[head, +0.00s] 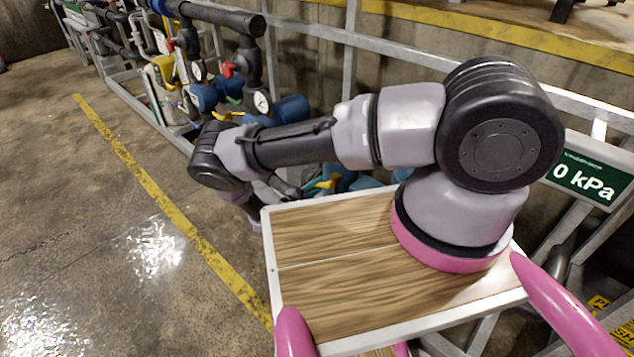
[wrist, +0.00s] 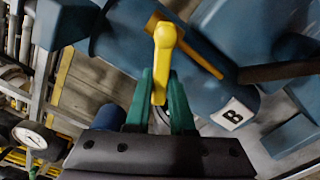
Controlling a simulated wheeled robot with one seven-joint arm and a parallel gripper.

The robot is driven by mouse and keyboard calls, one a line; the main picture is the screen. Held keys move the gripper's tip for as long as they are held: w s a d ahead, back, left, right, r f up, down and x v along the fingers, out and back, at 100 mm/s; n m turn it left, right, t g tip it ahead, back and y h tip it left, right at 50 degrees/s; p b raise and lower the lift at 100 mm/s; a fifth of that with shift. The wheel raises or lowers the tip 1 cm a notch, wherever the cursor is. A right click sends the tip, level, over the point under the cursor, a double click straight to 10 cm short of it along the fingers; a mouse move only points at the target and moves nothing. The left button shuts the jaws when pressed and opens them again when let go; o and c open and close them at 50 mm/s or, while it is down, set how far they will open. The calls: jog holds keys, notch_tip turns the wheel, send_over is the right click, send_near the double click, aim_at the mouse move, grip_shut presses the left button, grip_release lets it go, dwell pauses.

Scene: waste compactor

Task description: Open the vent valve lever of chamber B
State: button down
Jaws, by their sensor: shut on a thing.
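The yellow lever (wrist: 163,55) shows in the wrist view, in front of a blue body that carries a white label marked B (wrist: 233,114). My gripper (wrist: 161,104) has its teal fingers on both sides of the lever's lower end and is shut on it. The lever's rounded upper end stands clear above the fingertips. In the head view my gripper (head: 312,187) is small and partly hidden by my arm, with a bit of yellow at its tip beside blue parts.
A brass-coloured bar (wrist: 200,62) runs behind the lever. A round gauge (wrist: 30,136) is at the lower left of the wrist view. In the head view, a green display (head: 585,178) reads 0 kPa, and a grey rail and pipes line the wall. The floor at left is clear.

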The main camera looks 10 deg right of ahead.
jog(key=n, duration=0.1)
jog(key=f+n, duration=0.1)
jog(key=n, duration=0.1)
jog(key=shift+s+d+f, duration=0.1)
jog(key=shift+s+d, duration=0.1)
jog(key=shift+s, duration=0.2)
jog(key=shift+s+d+f+n, duration=0.3)
jog(key=shift+s+n, duration=0.2)
jog(key=shift+n, duration=1)
jog(key=shift+s+d+f+n, duration=0.2)
jog(key=shift+s+d+n, duration=0.25)
jog(key=shift+n, duration=1.05)
jog(key=shift+s+d+f+n, duration=0.25)
jog(key=shift+s+n, duration=0.3)
jog(key=shift+n, duration=0.95)
jog(key=c, duration=0.8)
grip_release()
jog(key=v, duration=1)
jog(key=shift+s+a, duration=0.3)
jog(key=shift+r, duration=0.1)
